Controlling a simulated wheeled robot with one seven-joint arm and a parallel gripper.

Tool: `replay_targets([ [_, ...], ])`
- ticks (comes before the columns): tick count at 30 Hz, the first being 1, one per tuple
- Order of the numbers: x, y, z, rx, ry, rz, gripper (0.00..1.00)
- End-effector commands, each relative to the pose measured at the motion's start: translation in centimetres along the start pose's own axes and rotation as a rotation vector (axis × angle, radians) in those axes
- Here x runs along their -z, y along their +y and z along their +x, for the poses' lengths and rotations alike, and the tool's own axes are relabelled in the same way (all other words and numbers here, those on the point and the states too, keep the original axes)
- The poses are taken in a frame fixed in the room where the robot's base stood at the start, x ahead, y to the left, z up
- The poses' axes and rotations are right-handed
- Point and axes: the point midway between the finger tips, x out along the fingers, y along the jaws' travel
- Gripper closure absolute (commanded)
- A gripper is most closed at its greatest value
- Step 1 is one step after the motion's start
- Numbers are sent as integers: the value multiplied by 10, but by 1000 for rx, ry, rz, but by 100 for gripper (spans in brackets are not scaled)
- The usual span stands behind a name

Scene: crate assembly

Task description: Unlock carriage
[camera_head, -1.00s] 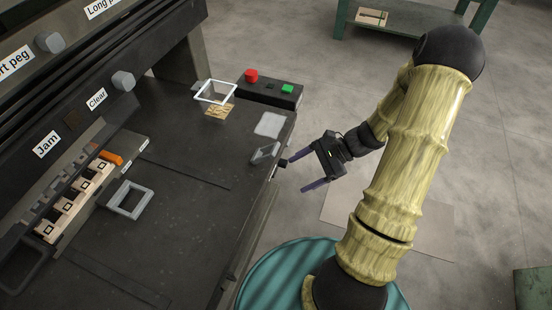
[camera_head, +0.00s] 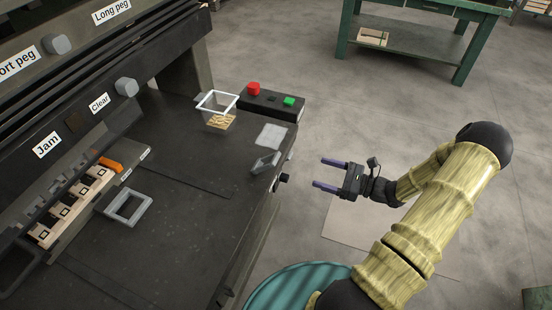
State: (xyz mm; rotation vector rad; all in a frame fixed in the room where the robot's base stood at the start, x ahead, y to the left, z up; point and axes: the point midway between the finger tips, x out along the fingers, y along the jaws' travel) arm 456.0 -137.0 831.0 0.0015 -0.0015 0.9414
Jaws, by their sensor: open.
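My gripper (camera_head: 319,172) is open and empty, held over the floor to the right of the machine bench. Its two purple-grey fingers point left, and clear space separates them from a small black knob (camera_head: 284,178) on the bench's right edge. A grey hinged-looking piece (camera_head: 265,162) stands on the bench top close to that knob. At the left, a row of pale wooden blocks (camera_head: 73,208) with square marks sits in a holder, with an orange piece (camera_head: 110,164) at its far end. I cannot tell which part is the carriage or its lock.
The dark bench top (camera_head: 190,225) carries a grey square frame (camera_head: 128,206), a white open frame (camera_head: 217,102) and a control box with a red button (camera_head: 253,88) and a green button (camera_head: 289,101). A green table (camera_head: 420,45) stands at the back. The floor is mostly open.

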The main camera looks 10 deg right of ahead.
Motion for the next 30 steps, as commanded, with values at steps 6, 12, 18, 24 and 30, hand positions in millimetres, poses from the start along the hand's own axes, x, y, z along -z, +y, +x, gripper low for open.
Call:
replay_targets([
  [6, -1, 1, 35, -5, -1, 1, 24],
  [12, -1, 2, 70, -6, 0, 0, 24],
  [18, 0, 2, 106, -5, 1, 1, 24],
  [24, 0, 2, 140, -5, 1, 0, 24],
  [30, 0, 1, 161, -2, 2, 0, 24],
])
